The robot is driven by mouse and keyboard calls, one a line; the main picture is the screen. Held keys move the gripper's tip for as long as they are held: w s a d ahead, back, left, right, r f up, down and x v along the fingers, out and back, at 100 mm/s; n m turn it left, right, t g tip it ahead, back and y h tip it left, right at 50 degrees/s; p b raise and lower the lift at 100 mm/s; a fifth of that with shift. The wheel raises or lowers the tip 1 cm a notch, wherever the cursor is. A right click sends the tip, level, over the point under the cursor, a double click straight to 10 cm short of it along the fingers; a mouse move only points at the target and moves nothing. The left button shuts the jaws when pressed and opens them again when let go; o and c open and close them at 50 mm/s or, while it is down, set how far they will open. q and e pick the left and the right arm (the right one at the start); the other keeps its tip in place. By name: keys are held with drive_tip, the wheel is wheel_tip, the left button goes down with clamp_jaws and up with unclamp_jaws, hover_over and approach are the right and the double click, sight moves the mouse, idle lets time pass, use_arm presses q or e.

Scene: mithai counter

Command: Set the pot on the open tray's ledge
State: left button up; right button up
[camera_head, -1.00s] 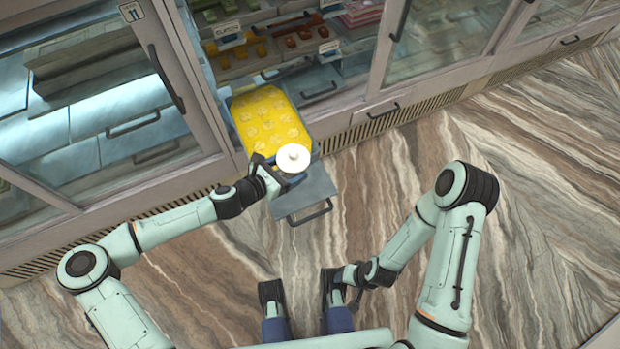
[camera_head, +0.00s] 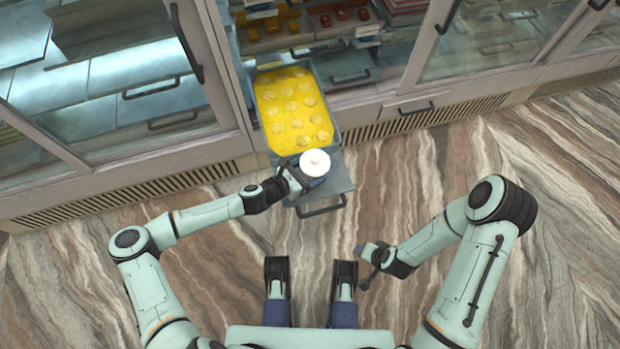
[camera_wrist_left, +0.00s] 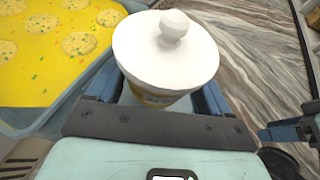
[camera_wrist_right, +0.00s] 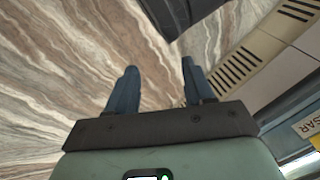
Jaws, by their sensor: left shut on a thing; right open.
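The pot (camera_head: 315,163) has a white knobbed lid and a darker body with a yellowish band, seen in the left wrist view (camera_wrist_left: 165,55). My left gripper (camera_head: 304,178) is shut on the pot, with one blue finger on each side of it. The pot is upright over the flat grey ledge (camera_head: 338,182) at the front of the open tray (camera_head: 334,128). I cannot tell whether its base touches the ledge; its underside is hidden. My right gripper (camera_head: 364,262) is open and empty, away from the tray; its parted fingers show in the right wrist view (camera_wrist_right: 160,72).
The pulled-out tray holds yellow sweets with several round pieces (camera_head: 290,105), just behind the pot. A handle (camera_head: 320,208) hangs at the ledge's front. Glass cabinet doors flank the tray. The marbled floor (camera_head: 420,200) to the right is clear.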

sight(310, 179)
use_arm(q)
wheel_tip(310, 179, down, 5)
drive_tip(key=shift+r+b, duration=0.1)
drive_tip(key=shift+b, duration=0.7)
drive_tip(key=shift+f, duration=0.3)
drive_tip(key=shift+r, duration=0.1)
use_arm(e)
drive_tip(key=shift+g, duration=0.5)
drive_tip(key=s+f, duration=0.2)
drive_tip(key=f, duration=0.1)
drive_tip(key=shift+s+d+f, duration=0.15)
drive_tip(key=shift+s+d, duration=0.1)
drive_tip(key=shift+d, duration=0.15)
use_arm(q)
drive_tip(key=o, duration=1.1)
